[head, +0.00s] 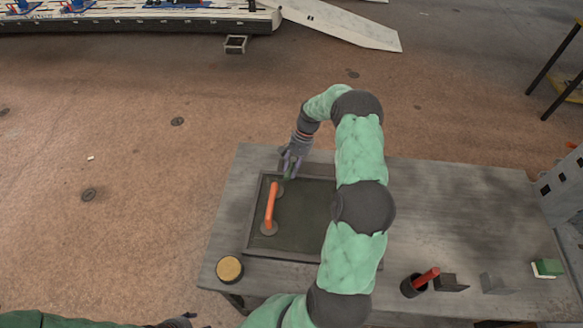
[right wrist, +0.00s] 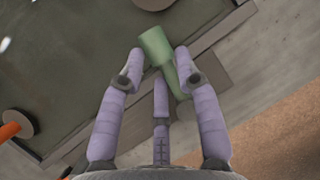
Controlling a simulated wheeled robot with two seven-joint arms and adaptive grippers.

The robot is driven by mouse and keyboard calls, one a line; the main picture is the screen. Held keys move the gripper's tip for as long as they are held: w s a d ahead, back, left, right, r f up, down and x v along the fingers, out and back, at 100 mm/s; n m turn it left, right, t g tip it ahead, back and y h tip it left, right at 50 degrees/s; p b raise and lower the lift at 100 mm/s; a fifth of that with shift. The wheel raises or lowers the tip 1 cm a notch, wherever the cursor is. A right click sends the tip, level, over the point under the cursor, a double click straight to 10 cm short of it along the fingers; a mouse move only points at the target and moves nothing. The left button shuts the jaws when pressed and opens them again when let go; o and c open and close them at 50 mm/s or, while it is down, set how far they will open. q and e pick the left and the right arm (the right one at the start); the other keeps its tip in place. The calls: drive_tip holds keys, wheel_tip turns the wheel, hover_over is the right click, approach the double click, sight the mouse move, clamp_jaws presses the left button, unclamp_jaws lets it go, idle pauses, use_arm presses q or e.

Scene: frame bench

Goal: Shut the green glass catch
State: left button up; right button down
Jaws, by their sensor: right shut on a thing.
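The green catch (right wrist: 156,45) lies at the edge of the dark framed panel (right wrist: 75,60) in the right wrist view. It has a thick block end and a narrower stem running down between my fingers. My right gripper (right wrist: 160,68) has its lilac fingers on both sides of it and is shut on it. In the head view the right gripper (head: 291,160) is at the panel's far left corner, and its hand hides most of the catch. My left gripper (head: 178,322) shows only as a dark piece at the bottom edge; its fingers are not clear.
An orange bar handle (head: 270,208) stands on the panel, left of my right arm. A yellow-topped round item (head: 229,269) sits at the bench's near left. A dark cup (head: 413,286) with a red handle, grey blocks and a green-and-white block (head: 546,268) are at the right. The bench's right middle is clear.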

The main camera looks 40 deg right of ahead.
drive_tip(key=shift+s+f, duration=0.25)
drive_tip(key=c, duration=0.8)
unclamp_jaws()
drive_tip(key=shift+c, duration=0.2)
drive_tip(key=shift+d+r, duration=0.1)
drive_tip(key=shift+w+r, duration=0.1)
drive_tip(key=shift+d+r, duration=0.1)
drive_tip(key=shift+r, duration=0.1)
drive_tip(key=v, duration=1.1)
drive_tip(key=shift+r, duration=0.15)
drive_tip(key=shift+d, duration=0.15)
